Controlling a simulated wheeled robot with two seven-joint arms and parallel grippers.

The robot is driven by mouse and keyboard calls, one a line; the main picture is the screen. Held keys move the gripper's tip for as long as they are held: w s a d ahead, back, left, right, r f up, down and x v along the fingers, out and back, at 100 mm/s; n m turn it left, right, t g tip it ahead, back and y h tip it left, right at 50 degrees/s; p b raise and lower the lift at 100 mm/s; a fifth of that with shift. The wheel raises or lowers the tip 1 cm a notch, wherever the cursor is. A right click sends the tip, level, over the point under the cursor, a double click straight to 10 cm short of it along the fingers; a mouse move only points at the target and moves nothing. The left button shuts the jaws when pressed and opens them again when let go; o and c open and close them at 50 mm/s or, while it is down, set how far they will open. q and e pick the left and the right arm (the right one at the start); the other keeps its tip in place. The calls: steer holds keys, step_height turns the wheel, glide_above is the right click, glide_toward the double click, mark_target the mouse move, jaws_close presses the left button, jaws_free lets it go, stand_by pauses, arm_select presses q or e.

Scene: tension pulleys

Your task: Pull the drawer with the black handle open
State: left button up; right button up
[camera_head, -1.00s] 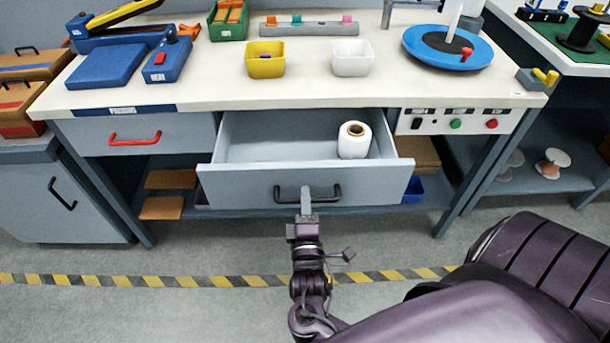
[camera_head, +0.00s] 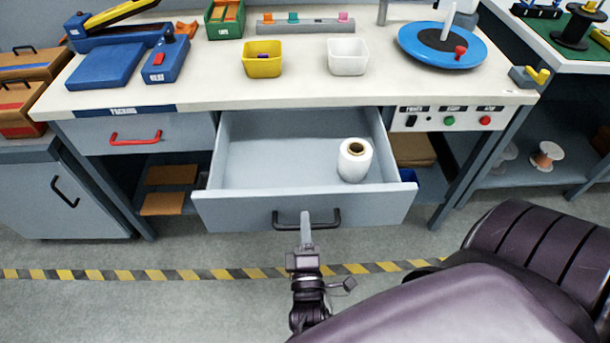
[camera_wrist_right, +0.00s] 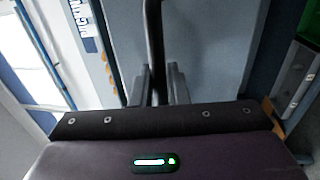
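The drawer (camera_head: 240,212) with the black handle (camera_head: 289,226) stands well out from under the white bench top, and its inside floor shows. A white roll (camera_head: 355,160) stands upright in it at the right. My right gripper (camera_head: 306,222) is at the handle. In the right wrist view the black handle (camera_wrist_right: 154,50) runs between the two fingers of the gripper (camera_wrist_right: 158,85), which are close on either side of it. The fingertips are partly hidden by the handle. My left gripper is not in view.
A second drawer with a red handle (camera_head: 136,138) is shut at the left. A control panel (camera_head: 447,119) with buttons is at the right under the bench top (camera_head: 200,92). A yellow bin (camera_head: 262,66) and a white bin (camera_head: 348,64) stand on top. The floor in front is clear.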

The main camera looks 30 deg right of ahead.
steer(key=shift+o, duration=1.3)
steer(key=shift+s, duration=0.1)
